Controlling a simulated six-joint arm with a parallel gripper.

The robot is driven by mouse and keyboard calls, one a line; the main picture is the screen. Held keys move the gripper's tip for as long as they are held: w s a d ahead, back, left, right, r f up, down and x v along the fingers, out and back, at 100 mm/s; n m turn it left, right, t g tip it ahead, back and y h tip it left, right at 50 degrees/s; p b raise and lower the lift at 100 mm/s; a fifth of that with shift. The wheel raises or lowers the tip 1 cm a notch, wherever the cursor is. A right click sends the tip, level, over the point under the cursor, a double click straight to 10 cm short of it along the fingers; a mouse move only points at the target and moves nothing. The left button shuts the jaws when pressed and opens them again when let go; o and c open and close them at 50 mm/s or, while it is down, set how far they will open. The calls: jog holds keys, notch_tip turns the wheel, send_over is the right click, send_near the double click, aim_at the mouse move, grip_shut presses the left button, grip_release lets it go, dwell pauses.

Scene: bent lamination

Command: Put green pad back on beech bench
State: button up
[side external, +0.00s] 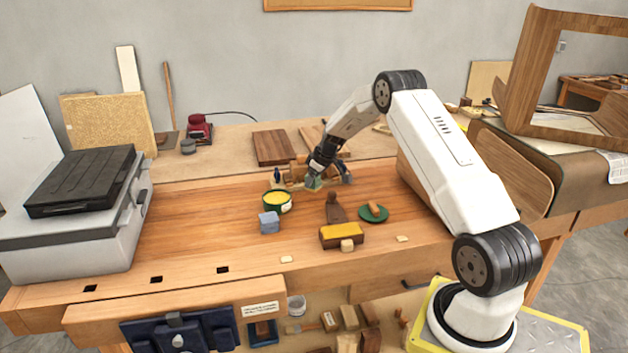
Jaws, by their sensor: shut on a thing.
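My gripper (314,177) points down over the far middle part of the beech bench (185,225). It is shut on a small green pad (313,184), which shows just under the fingertips. I cannot tell from this view whether the pad touches the bench top or hangs slightly above it.
A green tin with yellow contents (278,201) and a blue block (269,222) stand left of my gripper. A brown wooden tool (335,208), a green dish (373,212) and a yellow-topped block (342,235) stand nearer. The bench's left part is clear up to the grey machine (75,235).

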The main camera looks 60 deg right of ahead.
aim_at(313, 188)
jog(key=shift+w+d+f, duration=0.1)
jog(key=shift+w+f, duration=0.15)
jog(key=shift+f, duration=1.6)
jog(key=shift+f, duration=0.1)
jog(key=o, duration=1.1)
jog(key=shift+v, duration=6.1)
jog(key=shift+w, duration=0.1)
